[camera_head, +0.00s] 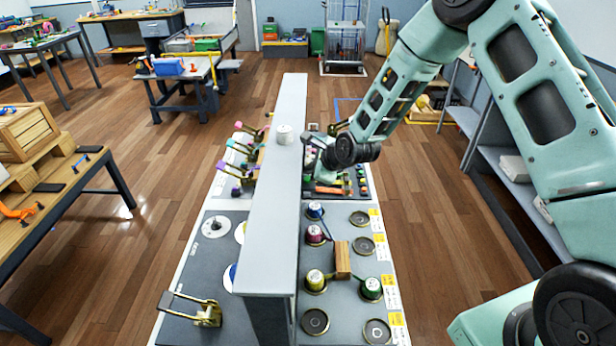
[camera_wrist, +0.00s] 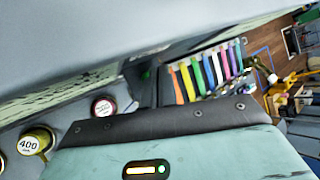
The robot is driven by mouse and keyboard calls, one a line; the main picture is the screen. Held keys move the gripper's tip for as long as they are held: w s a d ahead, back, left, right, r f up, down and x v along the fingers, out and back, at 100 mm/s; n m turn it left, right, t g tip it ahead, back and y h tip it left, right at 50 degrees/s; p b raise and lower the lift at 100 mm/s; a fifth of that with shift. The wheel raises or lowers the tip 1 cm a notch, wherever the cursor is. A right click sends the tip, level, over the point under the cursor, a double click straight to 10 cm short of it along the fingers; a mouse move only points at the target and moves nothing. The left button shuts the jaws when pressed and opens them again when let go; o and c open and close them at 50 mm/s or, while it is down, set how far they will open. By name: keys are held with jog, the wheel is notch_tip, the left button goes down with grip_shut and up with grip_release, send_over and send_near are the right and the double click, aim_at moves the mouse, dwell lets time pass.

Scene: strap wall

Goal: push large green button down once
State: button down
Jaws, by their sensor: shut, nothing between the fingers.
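My gripper (camera_head: 322,152) is at the end of my arm, over the far part of the right-hand bench panel. It is shut and empty, and its tips are hard to make out in the head view. Below it is a dark control panel (camera_head: 310,184) with several small coloured controls, some of them green (camera_head: 362,181). I cannot tell which one is the large green button; my wrist may hide part of the panel. In the wrist view, a small green spot (camera_wrist: 146,74) shows beyond the dark edge of my gripper's body.
A tall grey divider (camera_head: 275,190) runs along the bench, close to the left of my gripper. Coloured-topped weights (camera_head: 316,280) and round recesses (camera_head: 315,321) are on the near panel. Coloured strips (camera_wrist: 205,72) show in the wrist view.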

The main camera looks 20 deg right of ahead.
jog(key=shift+r, duration=0.1)
notch_tip(320, 180, up, 5)
jog(key=p, duration=0.3)
dwell(0.4)
dwell(0.6)
jog(key=s+d+r+n+g+h, duration=0.1)
jog(key=s+d+r+n+g, duration=0.1)
jog(key=s+d+r+n, duration=0.45)
jog(key=s+d+r+n+g+h, duration=0.1)
jog(key=s+r+n+g+h, duration=0.15)
jog(key=s+n, duration=0.75)
jog(key=s+d+r+n+g, duration=0.1)
jog(key=s+d+r+n, duration=0.35)
jog(key=s, duration=0.65)
jog(key=s+a+f+n+g+b, duration=0.1)
jog(key=s+a+f+n+b, duration=0.3)
jog(key=a, duration=0.5)
jog(key=s+a+f+n+g+b, duration=0.2)
jog(key=s+a+f+n+b, duration=0.2)
jog(key=s+a+f+b, duration=0.2)
jog(key=s+a+b, duration=0.2)
jog(key=s+a, duration=0.1)
jog(key=shift+a+f+n+b, duration=0.2)
jog(key=shift+f+n+b, duration=0.05)
jog(key=shift+n+b, duration=0.1)
